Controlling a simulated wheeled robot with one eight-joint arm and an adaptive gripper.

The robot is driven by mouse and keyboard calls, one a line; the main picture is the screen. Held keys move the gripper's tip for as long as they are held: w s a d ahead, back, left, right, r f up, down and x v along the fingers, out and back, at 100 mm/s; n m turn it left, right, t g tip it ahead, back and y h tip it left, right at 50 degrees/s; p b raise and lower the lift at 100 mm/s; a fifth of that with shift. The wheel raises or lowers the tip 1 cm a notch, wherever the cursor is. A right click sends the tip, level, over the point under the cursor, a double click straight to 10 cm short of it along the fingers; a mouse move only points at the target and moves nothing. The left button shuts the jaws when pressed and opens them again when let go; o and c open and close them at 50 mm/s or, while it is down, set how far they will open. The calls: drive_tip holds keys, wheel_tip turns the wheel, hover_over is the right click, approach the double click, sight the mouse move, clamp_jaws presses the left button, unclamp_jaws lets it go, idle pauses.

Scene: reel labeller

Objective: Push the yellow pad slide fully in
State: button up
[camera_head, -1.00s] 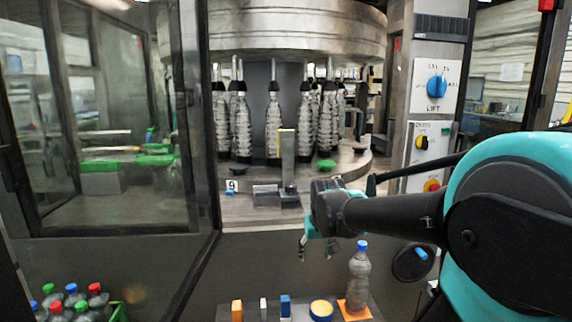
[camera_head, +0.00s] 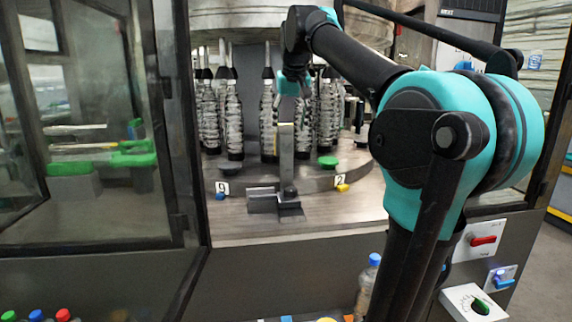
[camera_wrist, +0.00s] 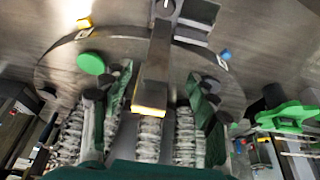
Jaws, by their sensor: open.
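The yellow pad slide (camera_head: 342,187) shows as a small yellow tab at the front edge of the round platform, beside the tag marked 2. In the wrist view it also shows at the upper left (camera_wrist: 85,22), beside its tag. My gripper (camera_wrist: 158,80) is open, its two dark fingers spread at either side of a grey upright post (camera_wrist: 157,62) with a yellow edge. Nothing shows held between them. In the head view my gripper (camera_head: 290,84) is high by the post's top, left of the yellow tab and apart from it. Its fingertips are hard to make out there.
A green disc (camera_head: 327,162) lies just behind the yellow tab. A blue tab (camera_head: 220,196) sits by the tag marked 9. A glass door (camera_head: 90,130) stands open at left.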

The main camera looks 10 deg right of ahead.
sight(287, 161)
drive_tip(key=x, duration=1.6)
drive_tip(key=shift+w+f, duration=0.15)
drive_tip(key=shift+f, duration=0.1)
drive_tip(key=shift+c, duration=0.3)
clamp_jaws()
